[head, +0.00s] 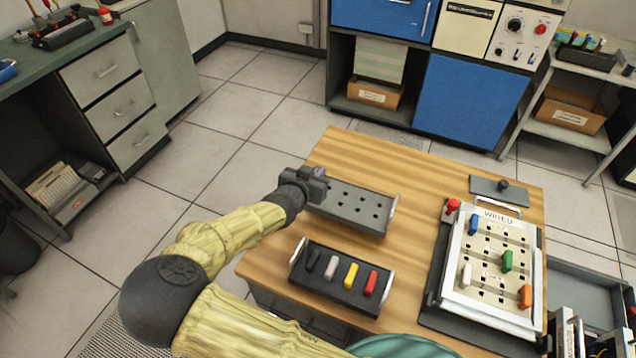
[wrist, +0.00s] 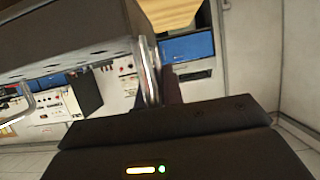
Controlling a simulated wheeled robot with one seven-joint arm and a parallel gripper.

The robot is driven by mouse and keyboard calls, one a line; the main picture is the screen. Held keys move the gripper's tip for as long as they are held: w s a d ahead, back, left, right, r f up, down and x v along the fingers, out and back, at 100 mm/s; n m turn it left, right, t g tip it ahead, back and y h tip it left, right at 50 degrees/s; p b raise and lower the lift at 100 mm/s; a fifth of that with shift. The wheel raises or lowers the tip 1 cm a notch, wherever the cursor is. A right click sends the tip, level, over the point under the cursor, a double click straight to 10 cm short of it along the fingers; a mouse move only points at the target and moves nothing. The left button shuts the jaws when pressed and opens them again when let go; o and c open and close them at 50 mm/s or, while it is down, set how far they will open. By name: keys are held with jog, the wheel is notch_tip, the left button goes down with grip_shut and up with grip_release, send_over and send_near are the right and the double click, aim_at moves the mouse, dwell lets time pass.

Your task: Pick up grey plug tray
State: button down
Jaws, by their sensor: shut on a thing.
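The grey plug tray (head: 352,208) is a long tray with rows of dark, empty holes and a silver handle at its right end. It is at the left side of the wooden table, and I cannot tell whether it touches the top. My gripper (head: 308,184) is at its left end, shut on the handle there and hiding it. In the wrist view the tray's dark side (wrist: 75,65) fills the upper left, and the silver handle (wrist: 149,72) stands upright at the gripper fingers (wrist: 160,88).
A black tray (head: 313,286) with black, grey, yellow and red plugs is nearer me on the table (head: 415,165). A white "WIRED" board (head: 488,265) with several coloured plugs is at the right, a small dark plate (head: 498,191) behind it. Bare wood separates trays and board.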

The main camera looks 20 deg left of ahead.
notch_tip(320, 180, up, 6)
jog(key=shift+f+p, duration=0.1)
jog(key=shift+p, duration=0.3)
